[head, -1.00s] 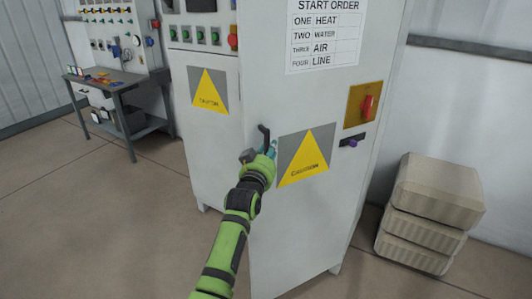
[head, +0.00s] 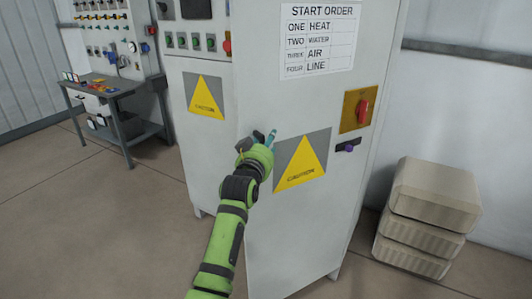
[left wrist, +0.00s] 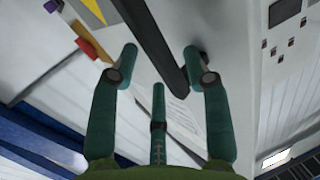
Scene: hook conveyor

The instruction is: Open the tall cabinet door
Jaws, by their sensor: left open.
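The tall cabinet (head: 310,100) stands in the middle of the head view, and its door front (head: 290,230) looks shut. My left gripper (head: 262,140) is at the door's left side, just left of a yellow caution sign (head: 301,163). It hides the door handle in the head view. In the left wrist view the gripper (left wrist: 162,60) is open, and the dark bar handle (left wrist: 150,35) runs between its fingertips. The bent end of the bar lies close to the right finger; whether they touch I cannot tell. My right gripper is not in view.
A red switch (head: 363,110) on a yellow plate and a small dark latch (head: 348,145) sit on the cabinet's right. Stacked beige blocks (head: 425,215) stand at right. A lower cabinet (head: 200,145) and a workbench (head: 112,88) are at left. The floor at lower left is clear.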

